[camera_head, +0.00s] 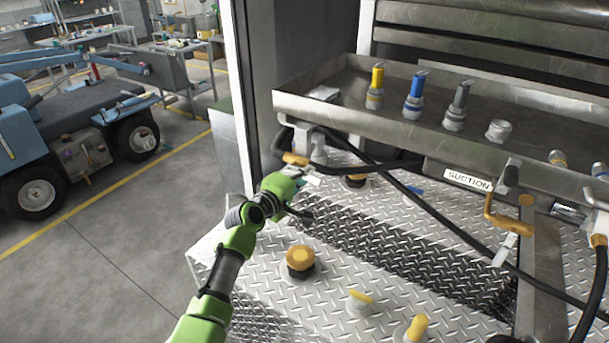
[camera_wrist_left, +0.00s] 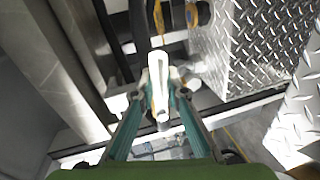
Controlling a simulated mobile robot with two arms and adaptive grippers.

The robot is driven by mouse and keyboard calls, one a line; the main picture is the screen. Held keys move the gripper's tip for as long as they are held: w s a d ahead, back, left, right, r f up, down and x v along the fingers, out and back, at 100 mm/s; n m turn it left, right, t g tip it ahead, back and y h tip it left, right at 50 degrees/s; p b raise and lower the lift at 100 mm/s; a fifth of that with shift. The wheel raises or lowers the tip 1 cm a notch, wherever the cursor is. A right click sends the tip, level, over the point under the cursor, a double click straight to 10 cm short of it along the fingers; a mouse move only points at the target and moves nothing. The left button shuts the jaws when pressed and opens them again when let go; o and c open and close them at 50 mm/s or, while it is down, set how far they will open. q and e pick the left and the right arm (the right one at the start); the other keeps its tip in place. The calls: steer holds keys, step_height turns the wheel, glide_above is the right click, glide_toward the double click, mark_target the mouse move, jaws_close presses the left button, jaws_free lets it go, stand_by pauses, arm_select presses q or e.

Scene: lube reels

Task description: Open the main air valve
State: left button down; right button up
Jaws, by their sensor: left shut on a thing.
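A brass valve (camera_head: 296,159) sits under the left end of the metal shelf, beside a black hose. A pale lever handle (camera_head: 312,180) shows just below it. My left gripper (camera_head: 297,182) reaches up to this handle from below. The fingers hide part of the handle, and the valve body is mostly hidden. My right gripper is not in view.
The metal shelf (camera_head: 325,108) holds yellow, blue and grey fittings. Black hoses cross below it. A second brass valve (camera_head: 488,212) hangs by the SUCTION label (camera_head: 468,181). Knobs (camera_head: 300,258) stand on the diamond-plate top (camera_head: 345,235). The floor at left is clear up to a blue vehicle (camera_head: 70,130).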

arm_select(q)
steer(key=shift+r+n, duration=0.3)
steer(key=shift+n, duration=0.1)
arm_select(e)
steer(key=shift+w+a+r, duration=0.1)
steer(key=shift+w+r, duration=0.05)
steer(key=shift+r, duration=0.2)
arm_select(q)
steer(key=shift+r, duration=0.1)
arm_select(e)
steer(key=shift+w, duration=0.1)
arm_select(q)
steer(key=c, duration=2)
jaws_free()
steer(key=v, duration=1.2)
steer(key=shift+w+a, duration=0.1)
